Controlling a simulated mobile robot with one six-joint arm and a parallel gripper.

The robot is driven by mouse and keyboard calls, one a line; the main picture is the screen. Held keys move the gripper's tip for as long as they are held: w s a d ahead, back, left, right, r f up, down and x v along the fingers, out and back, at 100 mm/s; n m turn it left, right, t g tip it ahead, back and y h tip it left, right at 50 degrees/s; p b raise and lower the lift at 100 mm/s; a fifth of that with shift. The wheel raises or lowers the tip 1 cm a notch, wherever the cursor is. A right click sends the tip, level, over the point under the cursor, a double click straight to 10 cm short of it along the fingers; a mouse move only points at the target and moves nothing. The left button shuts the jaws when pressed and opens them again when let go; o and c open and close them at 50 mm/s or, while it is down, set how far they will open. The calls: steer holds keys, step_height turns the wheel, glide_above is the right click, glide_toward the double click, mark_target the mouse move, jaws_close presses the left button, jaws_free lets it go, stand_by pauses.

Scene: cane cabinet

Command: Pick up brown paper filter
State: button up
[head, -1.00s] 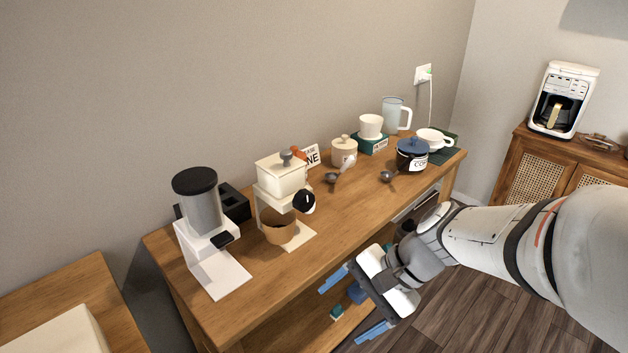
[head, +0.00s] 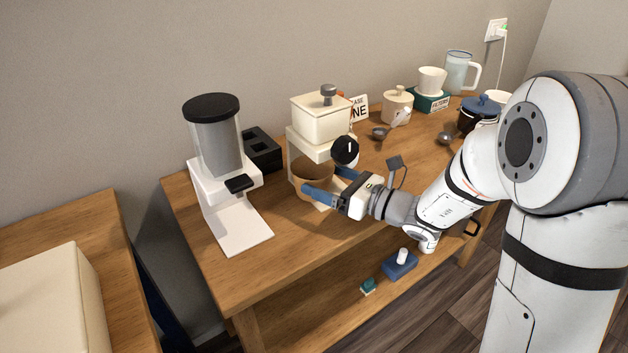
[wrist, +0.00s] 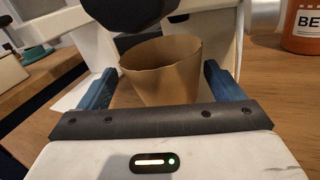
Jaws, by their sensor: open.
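The brown paper filter (head: 310,176) is an open-topped cup shape standing on the base of the cream coffee machine (head: 321,119), under its head. My gripper (head: 328,182) is at the front of the machine with its blue fingers apart. In the wrist view the brown paper filter (wrist: 162,72) sits between the two blue fingers (wrist: 158,88), one on each side. A gap shows at the left finger; the right finger is very near the rim, and I cannot tell if it touches. The filter's lower part is hidden behind the gripper body.
A white grinder (head: 222,165) with a black lid stands left of the machine. The machine's black knob (head: 344,151) overhangs the filter. A canister (head: 397,106), scoops and a blue-lidded jar (head: 478,113) stand to the right. The table front (head: 300,250) is clear.

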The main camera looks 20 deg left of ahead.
mark_target(297, 168)
steer(key=x, duration=0.5)
steer(key=shift+w+b, duration=0.15)
steer(key=shift+b, duration=0.15)
steer(key=shift+c, duration=0.2)
steer(key=c, duration=0.8)
steer(key=shift+r, duration=0.1)
